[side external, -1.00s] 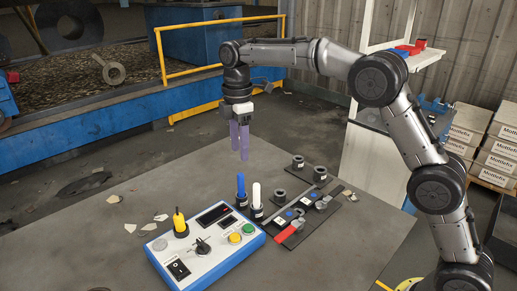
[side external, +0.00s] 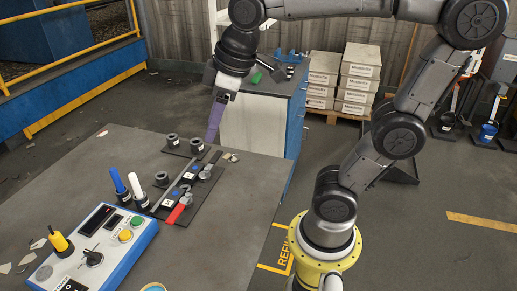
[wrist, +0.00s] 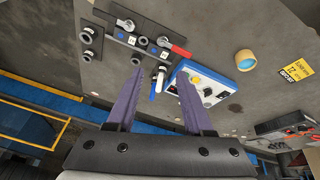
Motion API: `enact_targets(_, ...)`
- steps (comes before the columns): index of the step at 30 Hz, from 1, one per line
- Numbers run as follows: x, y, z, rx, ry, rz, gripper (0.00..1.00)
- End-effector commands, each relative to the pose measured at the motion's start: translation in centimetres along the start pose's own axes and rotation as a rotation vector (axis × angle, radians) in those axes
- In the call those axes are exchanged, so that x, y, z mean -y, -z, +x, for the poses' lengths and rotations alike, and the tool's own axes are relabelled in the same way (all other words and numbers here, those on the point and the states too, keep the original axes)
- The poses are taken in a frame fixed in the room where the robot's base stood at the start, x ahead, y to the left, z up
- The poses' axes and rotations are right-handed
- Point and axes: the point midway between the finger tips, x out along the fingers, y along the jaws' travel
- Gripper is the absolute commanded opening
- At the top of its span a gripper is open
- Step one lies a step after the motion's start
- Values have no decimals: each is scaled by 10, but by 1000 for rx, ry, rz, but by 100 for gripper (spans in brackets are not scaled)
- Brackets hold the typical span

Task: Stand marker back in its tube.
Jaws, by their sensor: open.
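A blue marker (side external: 117,182) and a white marker (side external: 136,186) stand upright in short black holders beside the control box. In the wrist view the blue marker (wrist: 153,88) and the white marker (wrist: 161,80) appear between my fingers in the picture, but well beyond them. I cannot tell which one the task means, and no empty marker tube is clear to me. My gripper (side external: 210,140) points down beyond the markers, toward the table's back right, in the side view. In the wrist view my gripper (wrist: 160,74) has its purple fingers spread, with nothing held between them.
Black plates with round fittings (side external: 172,141) and a red-handled part (side external: 180,208) lie right of the markers. The control box (side external: 95,255) bears a yellow-and-black piece (side external: 60,243). A tape roll (side external: 153,287) lies in front. The table's right front is clear.

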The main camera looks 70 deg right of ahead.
Motion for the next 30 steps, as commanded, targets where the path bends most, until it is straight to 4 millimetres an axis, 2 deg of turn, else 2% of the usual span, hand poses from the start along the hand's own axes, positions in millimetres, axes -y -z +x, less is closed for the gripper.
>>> enact_targets(1, 5, -23, 0, -27, -11, 66, 52)
enact_targets(3, 12, -47, 3, -57, -21, 149, 52)
enact_targets(6, 19, -74, 10, -91, -29, 245, 52)
enact_targets(9, 24, -91, 16, -114, -33, 309, 52)
enact_targets(14, 26, -100, 21, -126, -35, 347, 52)
enact_targets(30, 26, -100, 21, -124, -34, 345, 52)
